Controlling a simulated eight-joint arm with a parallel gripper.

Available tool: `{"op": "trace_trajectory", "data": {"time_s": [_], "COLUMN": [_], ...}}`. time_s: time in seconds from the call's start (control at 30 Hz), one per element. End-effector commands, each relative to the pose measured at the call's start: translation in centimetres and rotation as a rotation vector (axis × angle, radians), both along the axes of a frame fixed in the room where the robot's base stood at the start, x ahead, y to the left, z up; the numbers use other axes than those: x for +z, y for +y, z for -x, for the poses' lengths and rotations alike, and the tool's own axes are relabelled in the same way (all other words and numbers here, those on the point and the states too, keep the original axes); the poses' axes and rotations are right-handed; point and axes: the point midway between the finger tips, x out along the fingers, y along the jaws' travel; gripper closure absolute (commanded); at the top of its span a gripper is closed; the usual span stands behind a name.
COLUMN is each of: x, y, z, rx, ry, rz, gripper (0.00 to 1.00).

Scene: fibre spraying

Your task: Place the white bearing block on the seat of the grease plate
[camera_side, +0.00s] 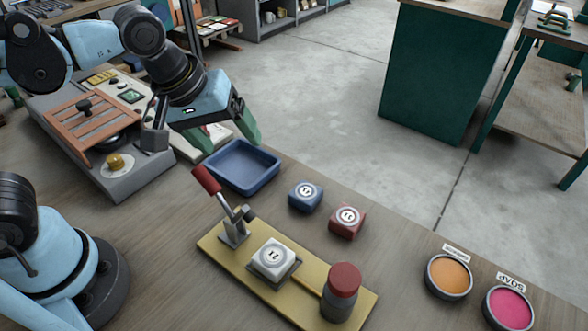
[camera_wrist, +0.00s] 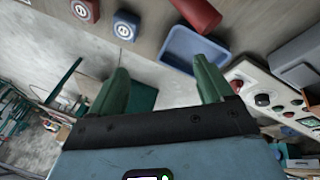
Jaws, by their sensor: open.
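The white bearing block (camera_side: 272,254) sits on the dark seat (camera_side: 287,281) in the middle of the yellow grease plate (camera_side: 216,250), label side up. It looks flat, though I cannot tell if it is fully down. The plate also carries a lever clamp with a red handle (camera_side: 206,180) at its left end and a grey pot with a red lid (camera_side: 345,280) at its right end. My gripper (camera_side: 240,128) is open and empty, above and behind the blue tray, well away from the block. In the wrist view its green fingers (camera_wrist: 162,75) stand wide apart. The white block does not show there.
A blue tray (camera_side: 275,180) stands behind the plate. A blue block (camera_side: 305,197) and a red block (camera_side: 347,220) lie behind the plate's middle. Orange (camera_side: 449,276) and pink (camera_side: 509,307) round dishes stand front right. A grey machine (camera_side: 135,179) is at left.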

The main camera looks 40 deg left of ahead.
Motion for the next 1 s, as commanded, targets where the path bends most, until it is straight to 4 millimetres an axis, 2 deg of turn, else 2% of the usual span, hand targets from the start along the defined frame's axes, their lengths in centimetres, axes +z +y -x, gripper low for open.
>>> {"op": "trace_trajectory", "data": {"time_s": [0.03, 0.2, 0.4, 0.57, 1.0], "x": [-0.2, -0.8, -1.1, -1.2, -1.2], "y": [1.5, 5.4, 8.1, 8.7, 8.6], "z": [0.0, -0.1, 0.0, 0.1, 0.0], "rx": [-0.057, -0.280, -0.443, -0.487, -0.488], "ry": [-0.042, -0.173, -0.254, -0.270, -0.269], "rz": [-0.035, -0.194, -0.347, -0.387, -0.387], "gripper": [0.20, 0.20, 0.20, 0.20, 0.20]}}
